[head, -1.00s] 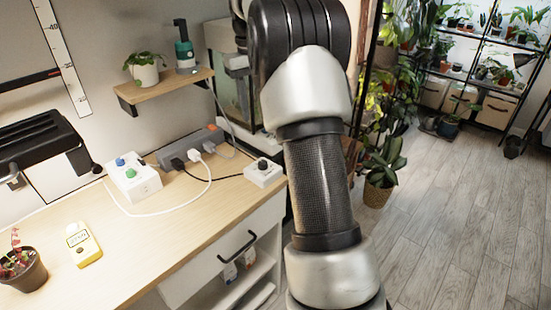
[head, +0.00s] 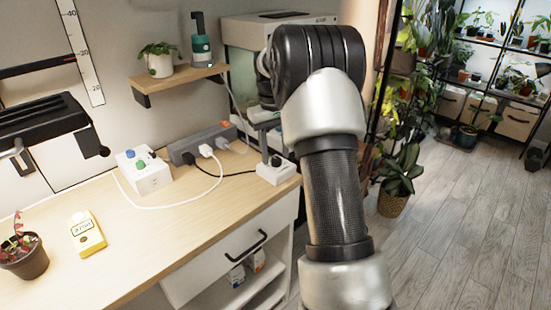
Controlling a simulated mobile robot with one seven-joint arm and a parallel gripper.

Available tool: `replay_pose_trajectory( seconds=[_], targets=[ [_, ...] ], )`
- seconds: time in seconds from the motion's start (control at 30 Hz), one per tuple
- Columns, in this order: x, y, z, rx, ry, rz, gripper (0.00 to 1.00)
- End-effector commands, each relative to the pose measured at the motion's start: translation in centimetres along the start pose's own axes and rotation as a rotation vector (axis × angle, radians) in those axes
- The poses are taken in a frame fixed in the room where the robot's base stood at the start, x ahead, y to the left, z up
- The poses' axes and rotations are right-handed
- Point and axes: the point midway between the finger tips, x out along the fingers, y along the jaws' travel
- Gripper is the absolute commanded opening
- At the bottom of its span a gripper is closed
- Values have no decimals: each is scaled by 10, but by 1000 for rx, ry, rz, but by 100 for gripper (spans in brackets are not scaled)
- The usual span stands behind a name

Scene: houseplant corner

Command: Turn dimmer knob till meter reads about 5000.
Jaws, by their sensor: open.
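A white box (head: 279,174) with a black knob (head: 276,160) on top stands at the right end of the wooden table. My gripper (head: 269,152) is open, pointing down at this knob from above; one finger shows, the rest is partly hidden by my arm. I cannot tell whether it touches the knob. A yellow meter (head: 88,241) lies on the left part of the table, its small display too small to read. Another white box (head: 152,180) with a blue knob (head: 130,154) and a green knob (head: 140,165) stands further left.
A grey power strip (head: 188,149) with white plugs and cables lies behind the boxes. A potted plant (head: 30,265) stands at the table's left. A wooden shelf (head: 180,79) with a plant hangs above. A black lamp head (head: 45,122) is at left. The table's front middle is clear.

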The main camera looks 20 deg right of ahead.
Motion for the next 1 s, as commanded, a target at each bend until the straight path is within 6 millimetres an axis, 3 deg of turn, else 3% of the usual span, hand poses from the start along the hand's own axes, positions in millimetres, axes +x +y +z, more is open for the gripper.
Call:
replay_pose_trajectory(
  seconds=[0.13, 0.4, 0.67, 1.0],
  targets=[
    [10, 0, 0, 0, -1, 0, 43],
    [10, 0, 0, 0, -1, 0, 43],
    [10, 0, 0, 0, -1, 0, 2],
    [7, 0, 0, 54, -4, 1, 2]
  ],
)
